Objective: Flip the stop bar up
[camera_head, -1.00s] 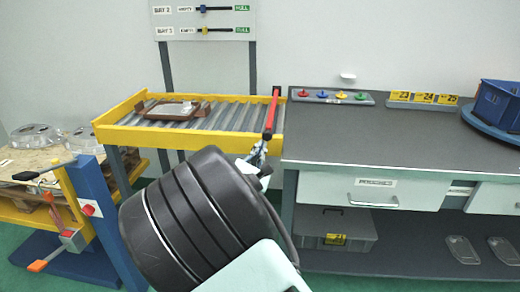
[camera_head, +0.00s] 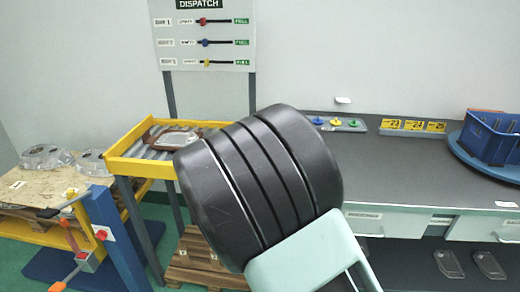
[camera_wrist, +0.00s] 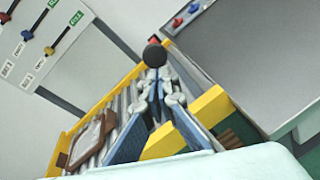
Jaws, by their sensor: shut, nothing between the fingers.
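The stop bar shows in the wrist view as a round black end (camera_wrist: 154,55) with a bit of red behind it. Its angle cannot be told from there. In the head view my dark arm covers the bar. My gripper (camera_wrist: 157,76) shows in the wrist view with its fingers shut and empty, tips just below the black end in the picture. Whether they touch it is unclear. In the head view the gripper is hidden behind my arm. The yellow-framed roller conveyor (camera_head: 140,167) stands behind, partly covered.
A brown-framed part (camera_wrist: 88,142) lies on the rollers. The grey workbench (camera_head: 420,165) stands right of the conveyor, with a blue bin (camera_head: 490,135) on it. A dispatch board (camera_head: 205,90) rises behind. A pallet with castings (camera_head: 45,158) is at left.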

